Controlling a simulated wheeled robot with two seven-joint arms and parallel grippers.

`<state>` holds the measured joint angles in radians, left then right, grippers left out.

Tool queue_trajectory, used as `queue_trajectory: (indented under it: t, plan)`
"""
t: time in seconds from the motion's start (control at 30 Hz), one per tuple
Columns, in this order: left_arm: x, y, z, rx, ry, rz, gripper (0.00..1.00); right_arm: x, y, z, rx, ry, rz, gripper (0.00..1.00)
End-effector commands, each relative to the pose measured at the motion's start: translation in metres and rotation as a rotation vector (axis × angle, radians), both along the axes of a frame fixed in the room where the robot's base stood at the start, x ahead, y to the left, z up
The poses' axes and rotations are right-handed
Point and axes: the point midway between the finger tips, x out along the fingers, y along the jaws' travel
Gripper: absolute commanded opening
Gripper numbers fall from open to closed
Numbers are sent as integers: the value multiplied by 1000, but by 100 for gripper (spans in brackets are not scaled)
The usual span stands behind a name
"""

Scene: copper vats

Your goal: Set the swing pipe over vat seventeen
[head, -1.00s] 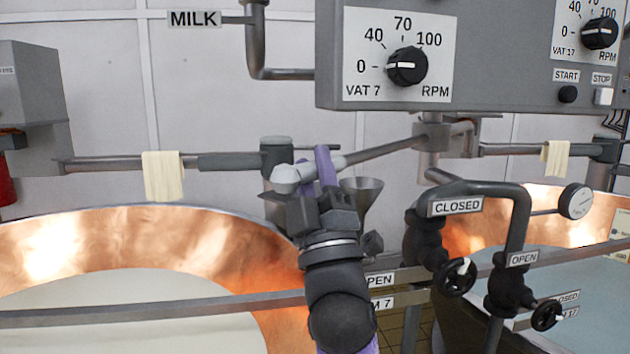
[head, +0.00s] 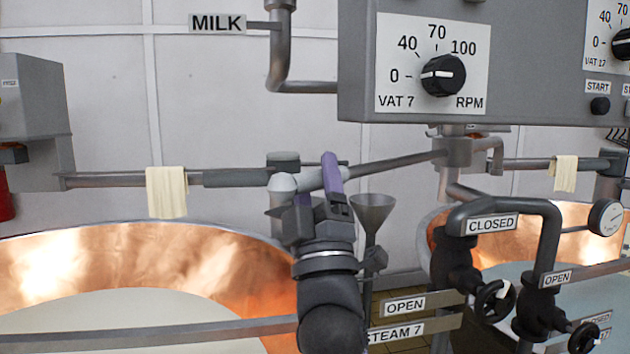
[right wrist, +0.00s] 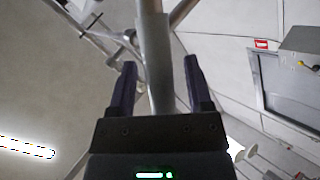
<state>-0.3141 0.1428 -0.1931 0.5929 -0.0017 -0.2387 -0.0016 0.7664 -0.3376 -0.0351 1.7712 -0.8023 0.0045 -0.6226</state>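The grey swing pipe (head: 395,164) runs left from its pivot (head: 455,151) below the control box. Its elbowed end (head: 282,184) points down near the right rim of the left copper vat (head: 130,243). My right gripper (head: 320,183) is at the pipe near that end, one purple finger standing up beside it. In the right wrist view, the pipe (right wrist: 155,65) passes between the open fingers (right wrist: 160,88), with a gap on both sides. The right copper vat (head: 578,218) is partly hidden behind valves. My left gripper is not in view.
The control box (head: 530,60) hangs above the pivot. Valve pipework (head: 500,208) with handwheels stands at front right. A funnel (head: 373,208) is just right of my right gripper. A rail (head: 150,335) crosses in front of the left vat. A cloth (head: 166,192) hangs behind it.

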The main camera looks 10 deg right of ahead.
Motion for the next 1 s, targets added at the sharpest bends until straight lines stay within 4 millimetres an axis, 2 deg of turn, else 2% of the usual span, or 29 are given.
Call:
queue_trajectory:
  t: [0.3, 0.5, 0.67, 1.0]
  plan:
    - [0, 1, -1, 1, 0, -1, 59, -2, 0, -3, 0, -2, 0, 70]
    - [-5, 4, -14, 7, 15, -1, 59, -28, 1, -39, -1, 3, 0, 70]
    - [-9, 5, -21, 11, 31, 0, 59, -44, 2, -57, 0, 1, -1, 70]
    - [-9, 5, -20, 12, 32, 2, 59, -48, 2, -57, 0, -1, 0, 70]
